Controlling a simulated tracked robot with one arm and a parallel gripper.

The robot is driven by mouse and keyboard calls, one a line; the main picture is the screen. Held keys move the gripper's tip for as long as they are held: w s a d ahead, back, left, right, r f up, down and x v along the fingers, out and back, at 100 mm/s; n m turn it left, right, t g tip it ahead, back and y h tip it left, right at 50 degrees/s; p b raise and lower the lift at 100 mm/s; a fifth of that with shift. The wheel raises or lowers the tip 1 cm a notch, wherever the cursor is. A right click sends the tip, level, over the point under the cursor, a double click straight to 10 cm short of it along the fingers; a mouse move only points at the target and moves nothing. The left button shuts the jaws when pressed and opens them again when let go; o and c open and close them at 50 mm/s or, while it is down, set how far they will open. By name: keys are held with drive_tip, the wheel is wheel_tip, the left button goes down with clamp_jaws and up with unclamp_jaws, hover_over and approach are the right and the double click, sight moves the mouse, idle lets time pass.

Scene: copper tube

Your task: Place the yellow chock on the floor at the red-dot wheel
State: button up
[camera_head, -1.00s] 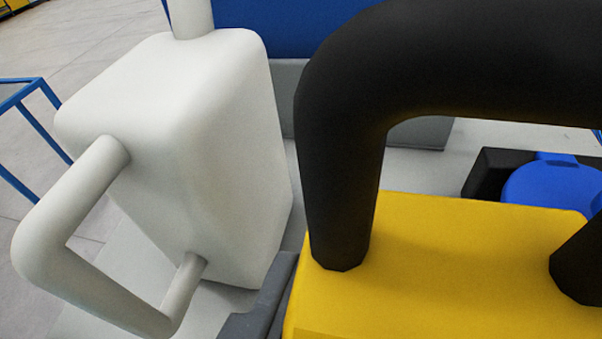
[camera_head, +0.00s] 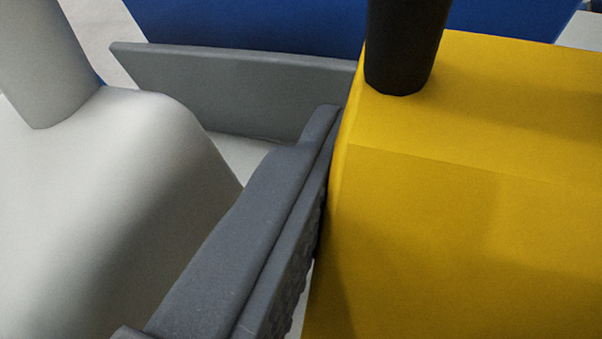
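The yellow chock (camera_head: 450,200) fills the right side of the view, very close to the camera. Part of its black handle (camera_head: 405,45) rises from its top. One dark grey finger of my gripper (camera_head: 255,225), with a ribbed inner pad, lies along the chock's left side. Its tip is close against the chock near the upper left edge; I cannot tell whether it touches. The other finger is out of view or hidden, so the grip cannot be judged. No red-dot wheel or floor spot beside it shows.
A white rounded container (camera_head: 90,210) with a thick white post (camera_head: 45,60) stands close on the left of the finger. A grey upright panel (camera_head: 235,90) stands behind, with a blue surface (camera_head: 250,25) beyond it. Little free room shows between container and chock.

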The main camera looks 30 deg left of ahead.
drive_tip(key=shift+w+r, duration=0.1)
drive_tip(key=shift+w, duration=0.05)
wheel_tip(320, 180, down, 10)
drive_tip(key=shift+f+b, duration=0.1)
drive_tip(key=shift+b, duration=0.3)
drive_tip(key=o, duration=1.4)
drive_tip(key=v, duration=1.2)
